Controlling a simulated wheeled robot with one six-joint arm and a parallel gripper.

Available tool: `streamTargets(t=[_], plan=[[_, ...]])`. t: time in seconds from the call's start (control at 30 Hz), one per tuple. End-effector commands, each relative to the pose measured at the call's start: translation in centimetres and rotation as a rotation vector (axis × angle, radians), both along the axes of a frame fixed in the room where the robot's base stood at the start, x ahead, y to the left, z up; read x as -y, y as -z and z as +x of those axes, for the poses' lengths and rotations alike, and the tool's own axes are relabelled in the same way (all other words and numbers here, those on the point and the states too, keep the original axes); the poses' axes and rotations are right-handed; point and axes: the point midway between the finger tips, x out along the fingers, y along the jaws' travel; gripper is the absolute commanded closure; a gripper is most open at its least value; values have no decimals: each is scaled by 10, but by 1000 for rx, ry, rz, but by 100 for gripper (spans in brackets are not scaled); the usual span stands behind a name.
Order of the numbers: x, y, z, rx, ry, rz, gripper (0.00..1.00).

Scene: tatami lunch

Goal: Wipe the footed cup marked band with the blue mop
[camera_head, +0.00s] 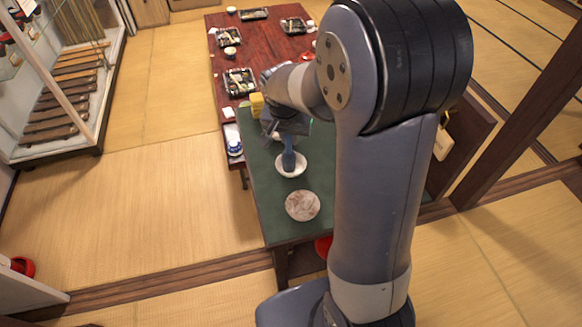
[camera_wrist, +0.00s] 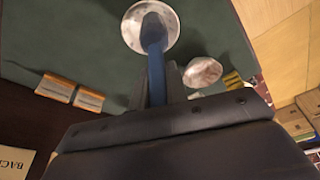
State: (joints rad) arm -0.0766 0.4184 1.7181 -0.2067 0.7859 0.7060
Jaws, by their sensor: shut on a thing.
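My gripper (camera_head: 290,133) is shut on the blue mop (camera_head: 288,155) above the green-topped table. In the wrist view the mop (camera_wrist: 154,58) extends from between the fingers (camera_wrist: 157,92). A white, round, footed-cup-like vessel (camera_head: 291,170) stands under the mop's head; it also shows in the wrist view (camera_wrist: 133,28). The mop's head overlaps the vessel's middle in both views. I cannot tell whether it touches the surface. No marked band can be made out.
A pale marbled dish (camera_head: 303,206) stands near the green tabletop's (camera_head: 277,222) near end. A yellow block (camera_head: 257,105) lies beyond my gripper. Two orange-and-white pieces (camera_wrist: 56,87) (camera_wrist: 89,98) lie at left in the wrist view. Lunch trays (camera_head: 239,81) stand on the red table.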

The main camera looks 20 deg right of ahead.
Motion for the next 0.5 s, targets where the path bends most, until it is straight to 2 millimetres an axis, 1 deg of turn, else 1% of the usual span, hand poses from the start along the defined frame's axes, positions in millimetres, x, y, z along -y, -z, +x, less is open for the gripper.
streamTargets(t=[0.5], plan=[[4,1,-3,-6,-423,1,100]])
